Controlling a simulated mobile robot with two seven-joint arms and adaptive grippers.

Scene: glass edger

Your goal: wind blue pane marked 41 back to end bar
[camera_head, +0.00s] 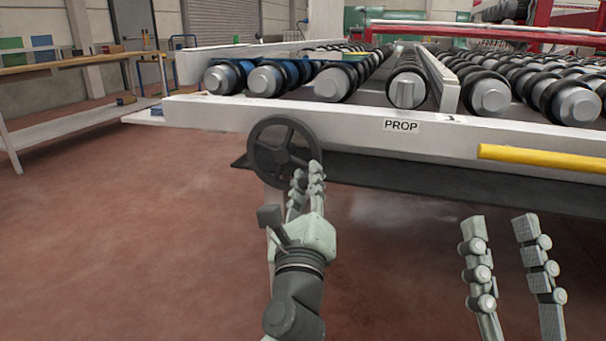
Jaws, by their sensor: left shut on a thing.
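A dark spoked handwheel (252,152) is mounted on the front of the roller conveyor's white frame (240,110). My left gripper (308,176) is shut on the lower right of the handwheel's rim; its fingers hide that part. My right gripper (500,228) is open and empty at the lower right, below the frame and apart from it. A blue tint shows over the rollers at the left end, perhaps the blue pane (240,66). Its edges are unclear and I cannot read a number 41. I cannot tell which part is the end bar.
Black-ringed rollers (490,97) fill the conveyor. A wooden workbench (80,62) stands at the far left. The red-brown floor in front is clear.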

